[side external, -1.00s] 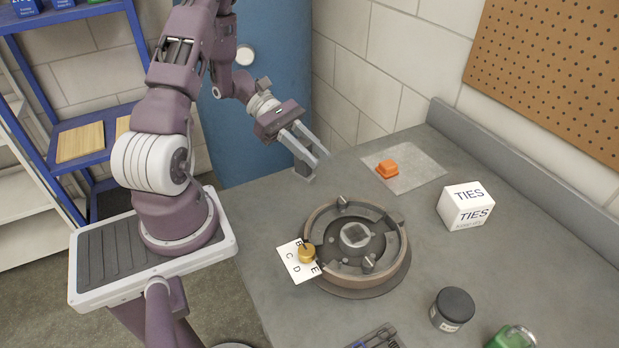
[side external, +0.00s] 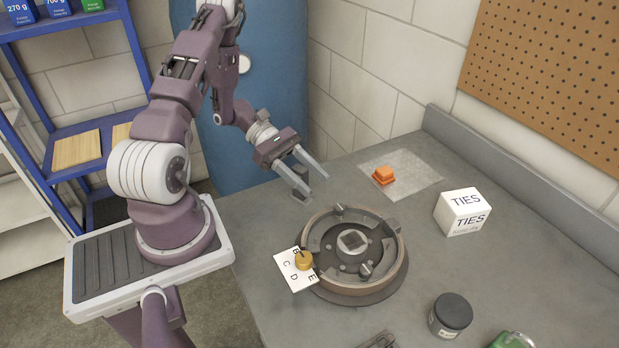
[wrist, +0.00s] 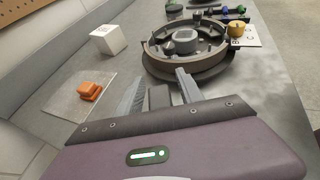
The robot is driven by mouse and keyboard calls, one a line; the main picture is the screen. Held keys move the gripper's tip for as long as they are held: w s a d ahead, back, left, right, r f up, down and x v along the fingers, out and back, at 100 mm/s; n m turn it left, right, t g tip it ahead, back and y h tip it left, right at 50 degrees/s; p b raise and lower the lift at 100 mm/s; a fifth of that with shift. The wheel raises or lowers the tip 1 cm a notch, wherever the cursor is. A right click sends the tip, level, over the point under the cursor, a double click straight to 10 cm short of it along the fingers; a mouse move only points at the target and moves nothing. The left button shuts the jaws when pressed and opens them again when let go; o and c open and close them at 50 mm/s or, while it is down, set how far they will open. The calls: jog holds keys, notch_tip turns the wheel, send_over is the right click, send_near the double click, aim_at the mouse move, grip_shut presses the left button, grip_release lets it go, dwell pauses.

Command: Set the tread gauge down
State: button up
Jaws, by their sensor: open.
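A small dark grey block, which may be the tread gauge, shows between the fingers in the wrist view (wrist: 160,97). In the side view it shows as a grey piece by the near fingertip (side external: 298,196). I cannot tell whether it rests on the bench or touches a finger. No part of it is clearly labelled.
The ring fixture (side external: 313,226) stands right in front of the gripper. An orange block (side external: 383,175) lies on a grey sheet (side external: 415,172). A white TIES box (side external: 462,213) and a dark jar (side external: 451,315) stand right.

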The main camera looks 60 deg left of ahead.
jog(key=shift+r, duration=0.2)
jog(key=v, duration=1.1)
jog(key=d+r+m+g+y, duration=0.55)
jog(key=d+r+m, duration=0.45)
jog(key=d+r, duration=0.3)
jog(key=s+d+r+m+t+y, duration=0.5)
jog(key=s+m, duration=0.5)
jog(key=m, duration=0.2)
jog(key=d+r+y, duration=0.1)
jog(key=d+y, duration=0.1)
jog(key=d, duration=0.1)
jog(key=shift+d+t, duration=0.25)
jog(key=shift+t, duration=0.1)
